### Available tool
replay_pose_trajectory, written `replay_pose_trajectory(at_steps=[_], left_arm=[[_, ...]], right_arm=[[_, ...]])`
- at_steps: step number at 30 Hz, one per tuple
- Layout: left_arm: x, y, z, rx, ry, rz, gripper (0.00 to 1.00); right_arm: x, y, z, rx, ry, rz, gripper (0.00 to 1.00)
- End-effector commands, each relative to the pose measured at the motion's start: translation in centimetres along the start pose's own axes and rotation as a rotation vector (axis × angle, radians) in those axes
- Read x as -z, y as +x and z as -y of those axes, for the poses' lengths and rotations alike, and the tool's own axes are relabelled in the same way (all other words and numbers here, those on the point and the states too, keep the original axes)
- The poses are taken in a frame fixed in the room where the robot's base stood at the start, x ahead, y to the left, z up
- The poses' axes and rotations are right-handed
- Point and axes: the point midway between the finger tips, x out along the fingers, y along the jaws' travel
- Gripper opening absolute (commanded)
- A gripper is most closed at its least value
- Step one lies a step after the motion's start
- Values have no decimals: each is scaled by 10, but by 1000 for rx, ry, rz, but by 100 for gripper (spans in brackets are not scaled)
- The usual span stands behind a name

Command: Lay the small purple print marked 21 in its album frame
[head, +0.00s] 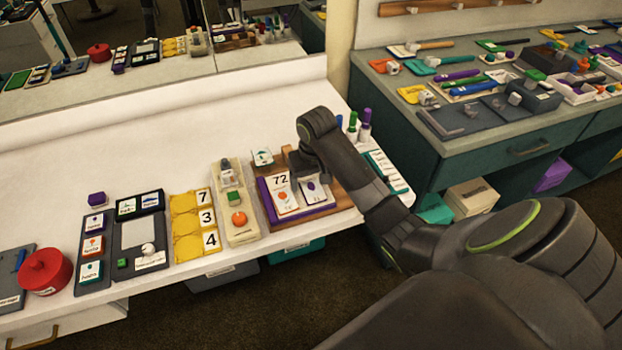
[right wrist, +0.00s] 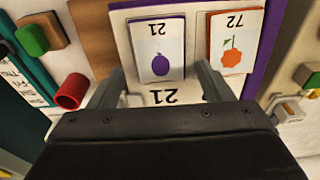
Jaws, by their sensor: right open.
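The purple print marked 21 (right wrist: 157,45) shows a purple fruit and lies on the white page of the purple-edged album (right wrist: 263,60). It lies just beyond a larger printed 21 on the page; it also shows in the head view (head: 314,194). The orange print marked 72 (right wrist: 233,42) lies beside it, and also shows in the head view (head: 283,197). My left gripper is out of view.
A wooden board (head: 345,198) lies under the album, with upright markers (head: 364,125) behind its right side. To the left are a beige tray (head: 240,235), yellow number holders (head: 187,240) and a red pot (head: 45,271). The counter's back left is clear.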

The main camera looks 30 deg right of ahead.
Motion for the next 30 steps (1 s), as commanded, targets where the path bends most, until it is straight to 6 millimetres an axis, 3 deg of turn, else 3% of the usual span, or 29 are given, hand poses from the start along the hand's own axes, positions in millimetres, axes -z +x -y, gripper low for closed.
replay_pose_trajectory(at_steps=[4,9,30], left_arm=[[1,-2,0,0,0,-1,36],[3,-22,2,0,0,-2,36],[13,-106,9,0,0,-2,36]], right_arm=[[2,-26,0,0,-3,-7,73],[1,-66,0,-1,-2,-3,73],[1,-143,1,1,-2,-3,73]])
